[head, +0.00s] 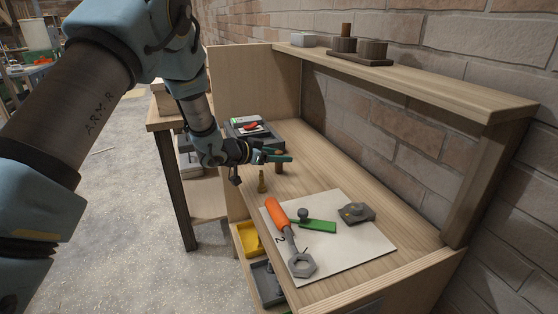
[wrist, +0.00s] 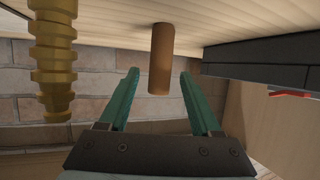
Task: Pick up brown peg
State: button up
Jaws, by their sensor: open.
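The brown peg (wrist: 161,58) is a plain upright cylinder standing on the wooden bench. The wrist view is upside down, so the peg hangs from the top there. In the head view the peg (head: 279,168) shows just below my gripper's fingers. My gripper (head: 277,154) is open, with teal fingers. In the wrist view my gripper (wrist: 158,74) has one finger to each side of the peg's free end, with gaps on both sides. I cannot tell how deep the peg sits between the fingertips.
A ridged brass peg (wrist: 53,60) stands close beside my gripper; it also shows in the head view (head: 262,182). A dark box (head: 264,132) lies behind the gripper. A white sheet (head: 350,255) with an orange-handled wrench (head: 277,213) lies nearer. A brick wall (head: 360,130) backs the bench.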

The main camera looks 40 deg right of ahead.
jog(key=shift+p+x, duration=0.5)
jog(key=shift+x, duration=1.2)
grip_shut()
